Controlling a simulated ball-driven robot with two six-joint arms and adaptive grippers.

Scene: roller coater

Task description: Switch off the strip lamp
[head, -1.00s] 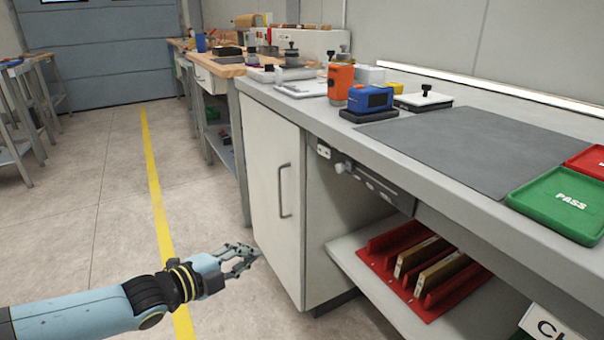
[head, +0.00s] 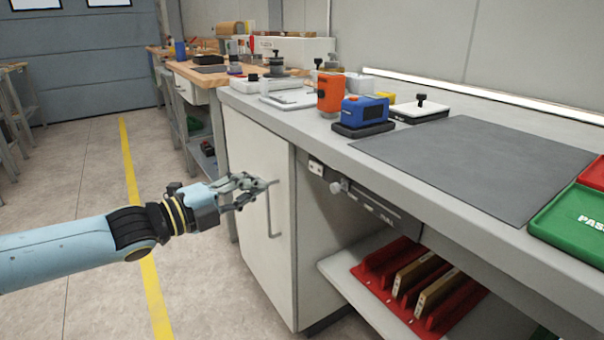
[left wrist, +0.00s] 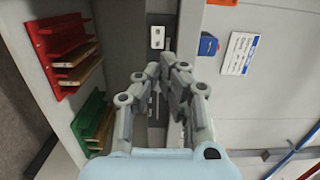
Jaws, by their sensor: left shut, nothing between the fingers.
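The strip lamp (head: 480,94) is a long, bright white bar along the foot of the wall at the bench's back. My right gripper is out of view.
The white cabinet door (head: 250,255) has a bar handle (head: 272,215) near my left gripper. A grey rail with a round knob (head: 338,186) runs under the bench edge. Red racks (head: 405,285) stand on the lower shelf. A blue device (head: 364,110) and an orange one (head: 331,93) stand above.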

